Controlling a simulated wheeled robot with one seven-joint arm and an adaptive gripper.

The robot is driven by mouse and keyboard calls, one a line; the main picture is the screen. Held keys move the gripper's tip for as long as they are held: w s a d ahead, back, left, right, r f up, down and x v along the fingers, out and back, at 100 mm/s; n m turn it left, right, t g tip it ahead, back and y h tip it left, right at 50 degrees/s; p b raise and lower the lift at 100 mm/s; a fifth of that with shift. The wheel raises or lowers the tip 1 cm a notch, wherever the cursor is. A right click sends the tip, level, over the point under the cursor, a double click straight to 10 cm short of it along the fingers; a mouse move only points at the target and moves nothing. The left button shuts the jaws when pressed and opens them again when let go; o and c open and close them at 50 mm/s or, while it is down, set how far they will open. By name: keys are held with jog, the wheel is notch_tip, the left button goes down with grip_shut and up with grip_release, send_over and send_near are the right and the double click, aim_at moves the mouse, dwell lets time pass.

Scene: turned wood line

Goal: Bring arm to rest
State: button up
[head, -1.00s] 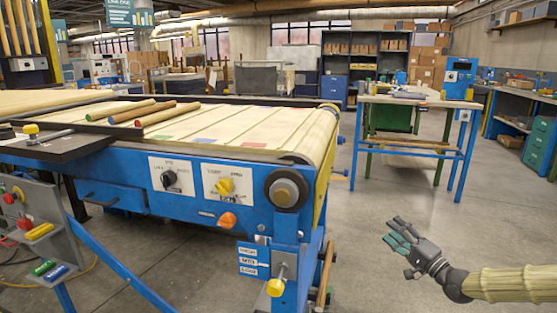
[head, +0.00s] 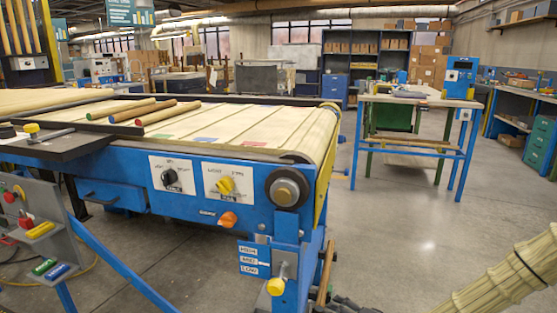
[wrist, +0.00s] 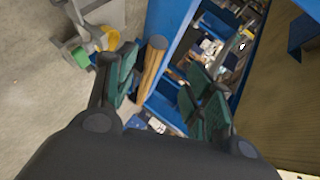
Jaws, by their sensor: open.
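My gripper (wrist: 163,88) shows in the wrist view with its two teal-padded fingers spread apart, and nothing is held between them. In the head view only a dark bit of my gripper (head: 345,304) shows at the bottom edge, and the rest is cut off. My pale ribbed arm (head: 497,277) slants down from the right edge of the head view, over the floor to the right of the blue conveyor (head: 225,222).
Turned wooden rods (head: 168,112) lie on the conveyor belt. A wooden bar (wrist: 152,62) and blue framework appear beyond my fingers; their distance is unclear. A blue-legged workbench (head: 410,99) stands behind. Open floor (head: 400,235) lies between it and my arm.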

jog(key=s+a+f+n+g+h, duration=0.2)
jog(key=s+f+g, duration=0.1)
jog(key=s+f, duration=0.55)
jog(key=s+a+f+n+g+h, duration=0.1)
jog(key=s+a+f+g, duration=0.15)
jog(key=s+f, duration=0.6)
jog(key=s+d+f+n+g+h, duration=0.1)
jog(key=s+d+n+g+h, duration=0.2)
jog(key=s, duration=0.9)
jog(key=s+d+f+n+g+h, duration=0.1)
jog(key=s+d+g+h, duration=0.3)
jog(key=s, duration=0.8)
notch_tip(320, 180, up, 27)
jog(key=d+t+y+p, duration=0.1)
jog(key=p, duration=2.6)
jog(key=shift+s+r+y, duration=0.15)
jog(key=shift+y, duration=0.15)
jog(key=shift+t, duration=0.25)
